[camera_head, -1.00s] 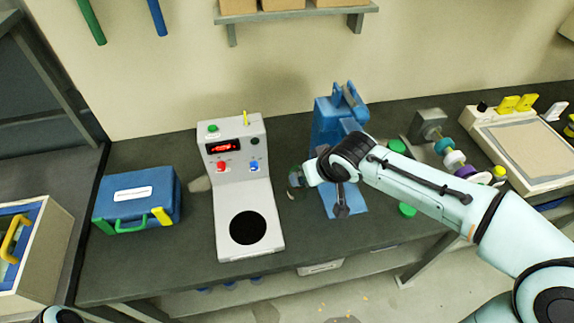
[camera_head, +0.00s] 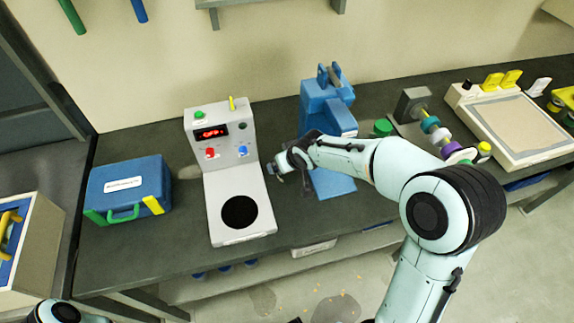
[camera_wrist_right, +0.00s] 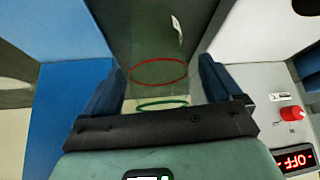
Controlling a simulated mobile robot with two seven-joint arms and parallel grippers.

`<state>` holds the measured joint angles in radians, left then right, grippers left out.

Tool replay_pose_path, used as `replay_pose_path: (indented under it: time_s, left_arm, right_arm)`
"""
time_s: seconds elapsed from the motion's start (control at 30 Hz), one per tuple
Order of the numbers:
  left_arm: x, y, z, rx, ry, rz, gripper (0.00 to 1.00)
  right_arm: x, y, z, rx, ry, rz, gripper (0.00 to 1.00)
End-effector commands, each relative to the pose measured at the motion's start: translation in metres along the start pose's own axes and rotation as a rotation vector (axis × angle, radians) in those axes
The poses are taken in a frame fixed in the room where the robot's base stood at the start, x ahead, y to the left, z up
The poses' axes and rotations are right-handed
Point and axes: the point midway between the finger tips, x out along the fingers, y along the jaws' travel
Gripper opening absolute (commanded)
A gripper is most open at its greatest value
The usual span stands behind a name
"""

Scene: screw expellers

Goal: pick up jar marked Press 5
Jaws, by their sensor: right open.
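My right gripper (camera_head: 274,170) is low over the bench between the grey machine and the blue press. In the right wrist view its blue fingers (camera_wrist_right: 160,85) are spread apart. A clear glass-like jar shows between and beyond them, with a red ring (camera_wrist_right: 158,72), a green ring (camera_wrist_right: 163,104) and a small pale label (camera_wrist_right: 178,27). I cannot read the label or tell whether the fingers touch the jar. In the head view the jar is not clear behind the gripper. The blue press (camera_head: 328,105) stands right behind my right forearm. My left gripper is out of view.
The grey machine (camera_head: 222,150) with a red display stands close on the gripper's left. A blue case (camera_head: 128,190) is further left. A green jar lid or cylinder (camera_head: 382,127), a spool rack (camera_head: 412,103) and a white tray (camera_head: 480,105) are to the right. The bench front is clear.

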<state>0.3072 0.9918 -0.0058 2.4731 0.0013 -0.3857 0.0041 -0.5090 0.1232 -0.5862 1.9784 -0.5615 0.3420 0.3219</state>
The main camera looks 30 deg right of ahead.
Motion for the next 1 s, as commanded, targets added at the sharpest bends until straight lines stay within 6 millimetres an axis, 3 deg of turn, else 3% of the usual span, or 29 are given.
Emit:
replay_pose_path:
  time_s: [0.33,0.5,0.53,0.83,1.0]
  left_arm:
    - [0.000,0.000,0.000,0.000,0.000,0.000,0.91]
    - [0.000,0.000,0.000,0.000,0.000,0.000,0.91]
    - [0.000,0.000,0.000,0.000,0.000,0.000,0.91]
    - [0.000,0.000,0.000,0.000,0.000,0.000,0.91]
    - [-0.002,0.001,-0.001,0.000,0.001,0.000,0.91]
  right_arm:
    - [0.009,0.000,0.000,0.000,0.001,-0.001,0.89]
    - [0.008,0.000,0.000,0.000,0.000,-0.001,0.33]
    - [0.008,0.000,0.000,0.000,0.000,-0.001,0.29]
    - [0.007,0.000,-0.001,0.000,0.002,-0.001,0.29]
    - [-0.004,0.000,-0.009,0.001,0.005,-0.002,0.29]
